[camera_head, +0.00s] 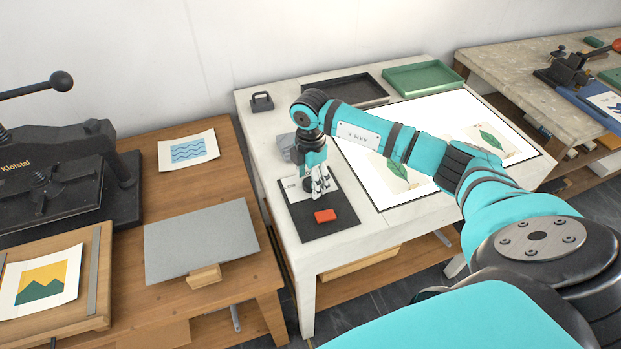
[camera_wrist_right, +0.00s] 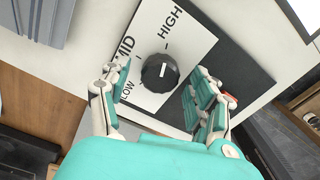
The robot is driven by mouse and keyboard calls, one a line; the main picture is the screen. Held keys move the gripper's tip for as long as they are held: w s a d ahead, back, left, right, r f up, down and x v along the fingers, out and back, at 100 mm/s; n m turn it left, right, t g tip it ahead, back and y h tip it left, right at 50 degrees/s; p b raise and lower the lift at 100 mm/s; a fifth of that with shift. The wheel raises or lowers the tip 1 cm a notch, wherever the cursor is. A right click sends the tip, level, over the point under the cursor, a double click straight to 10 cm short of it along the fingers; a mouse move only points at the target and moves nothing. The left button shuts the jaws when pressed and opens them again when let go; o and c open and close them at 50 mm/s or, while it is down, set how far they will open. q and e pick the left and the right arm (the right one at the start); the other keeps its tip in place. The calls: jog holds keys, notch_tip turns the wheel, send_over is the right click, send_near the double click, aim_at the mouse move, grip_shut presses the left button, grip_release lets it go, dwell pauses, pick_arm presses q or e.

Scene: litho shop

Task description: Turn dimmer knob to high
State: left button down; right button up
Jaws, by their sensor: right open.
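The black dimmer knob (camera_wrist_right: 158,73) sits on a white dial plate (camera_wrist_right: 185,45) printed LOW, MID and HIGH. A short white mark shows on the knob's top; I cannot tell for sure which label it points to. My right gripper (camera_wrist_right: 163,88) is open, with one finger on each side of the knob and clear gaps between. In the head view the right gripper (camera_head: 320,192) points down over the dial plate (camera_head: 298,202) and mostly hides the knob. My left gripper is not in view.
A grey box (camera_head: 287,147) stands just behind. A bright light panel (camera_head: 385,200) lies to the right, with black (camera_head: 355,88) and green (camera_head: 422,78) trays behind.

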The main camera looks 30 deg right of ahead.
aim_at(310, 181)
notch_tip(310, 181, up, 12)
jog(key=shift+f, duration=0.15)
dwell(0.6)
